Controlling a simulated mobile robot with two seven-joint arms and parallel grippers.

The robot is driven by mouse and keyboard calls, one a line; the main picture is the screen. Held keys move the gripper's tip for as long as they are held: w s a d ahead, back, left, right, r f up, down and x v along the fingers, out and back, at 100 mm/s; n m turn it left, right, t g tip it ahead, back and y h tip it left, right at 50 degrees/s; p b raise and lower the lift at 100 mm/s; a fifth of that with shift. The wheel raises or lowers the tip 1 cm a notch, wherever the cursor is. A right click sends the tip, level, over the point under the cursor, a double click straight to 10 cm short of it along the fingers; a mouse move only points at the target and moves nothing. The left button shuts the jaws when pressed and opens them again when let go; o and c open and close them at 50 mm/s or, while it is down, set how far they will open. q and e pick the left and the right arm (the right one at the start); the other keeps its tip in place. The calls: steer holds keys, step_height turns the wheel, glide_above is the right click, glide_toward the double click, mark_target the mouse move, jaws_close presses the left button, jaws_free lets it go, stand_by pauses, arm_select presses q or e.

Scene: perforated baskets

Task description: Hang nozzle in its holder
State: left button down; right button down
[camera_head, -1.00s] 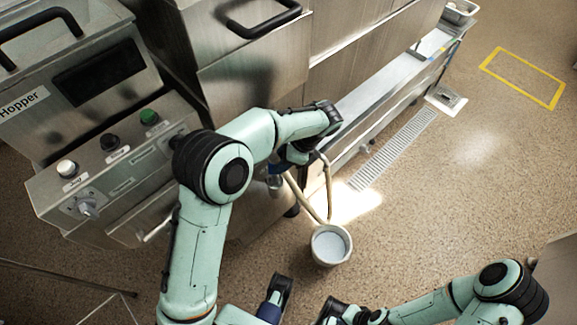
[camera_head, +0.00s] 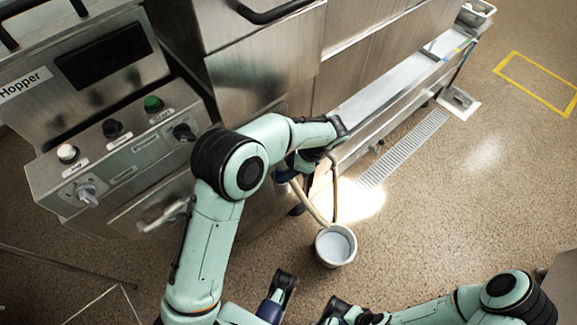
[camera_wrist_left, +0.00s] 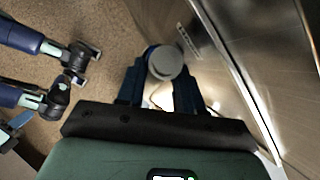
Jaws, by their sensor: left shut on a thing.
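My left gripper (camera_head: 287,172) is beside the steel machine's front, low down, partly covered by my own forearm. In the left wrist view, its two blue fingers (camera_wrist_left: 161,84) are shut on a grey round-ended piece, the nozzle (camera_wrist_left: 166,62). A beige hose (camera_head: 312,203) hangs from near the gripper, loops down to the bucket and rises again. I cannot make out the nozzle's holder; the arm hides part of the machine front there.
A white bucket (camera_head: 336,245) of pale liquid stands on the speckled floor under the hose. The Hopper control panel (camera_head: 110,140) is at the left, with knobs jutting out. The steel machine wall (camera_wrist_left: 235,75) is close to the right of the gripper. Floor right of the drain grate (camera_head: 402,148) is clear.

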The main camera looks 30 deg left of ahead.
arm_select(q)
steer(key=c, duration=0.6)
jaws_free()
steer(key=shift+c, duration=0.2)
steer(key=p+v, duration=0.2)
steer(key=v, duration=1.1)
steer(key=shift+r+p, duration=0.2)
steer(key=shift+p, duration=0.2)
arm_select(e)
steer(key=shift+s+r, duration=0.3)
steer(key=shift+r, duration=0.3)
steer(key=shift+s+r, duration=0.25)
steer(key=shift+r, duration=0.3)
